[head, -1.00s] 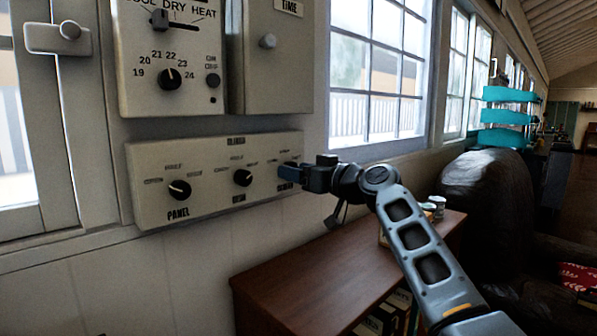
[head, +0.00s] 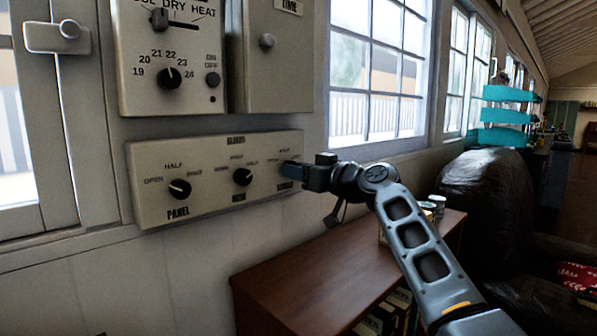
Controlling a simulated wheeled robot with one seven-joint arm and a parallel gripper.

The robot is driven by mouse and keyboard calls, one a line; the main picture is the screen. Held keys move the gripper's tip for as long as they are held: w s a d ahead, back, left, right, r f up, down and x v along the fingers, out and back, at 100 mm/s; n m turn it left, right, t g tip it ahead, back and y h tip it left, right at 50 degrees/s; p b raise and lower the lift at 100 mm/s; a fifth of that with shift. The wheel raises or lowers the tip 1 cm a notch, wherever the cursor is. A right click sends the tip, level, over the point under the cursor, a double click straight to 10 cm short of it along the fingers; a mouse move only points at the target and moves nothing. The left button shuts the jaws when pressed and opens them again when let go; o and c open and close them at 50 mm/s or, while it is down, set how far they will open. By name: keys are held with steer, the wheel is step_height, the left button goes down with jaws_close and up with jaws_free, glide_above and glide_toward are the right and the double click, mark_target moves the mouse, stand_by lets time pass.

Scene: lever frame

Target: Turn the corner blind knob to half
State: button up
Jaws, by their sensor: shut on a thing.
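The cream blind control panel (head: 150,208) is on the wall under the thermostat, with a row of three knobs. The left knob (head: 179,189), over the label PANEL, and the middle knob (head: 243,177) are black with white pointers. My gripper (head: 291,171) is at the panel's right end, shut on the right-hand knob. Its fingers hide that knob and its pointer, so I cannot tell its setting. The label below the right-hand knob is partly covered and too blurred to read surely. A HALF mark shows faintly above the fingers.
A thermostat (head: 172,50) with its own dial and slider, and a cream box (head: 277,88) marked TIME, are above the panel. A brown wooden cabinet (head: 300,270) stands below my arm. A dark leather chair (head: 485,190) is to the right.

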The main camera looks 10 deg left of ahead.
steer(key=shift+s+m+p, duration=0.1)
steer(key=shift+m+p, duration=0.5)
steer(key=shift+m, duration=5.3)
steer(key=o, duration=1)
steer(key=shift+o, duration=0.2)
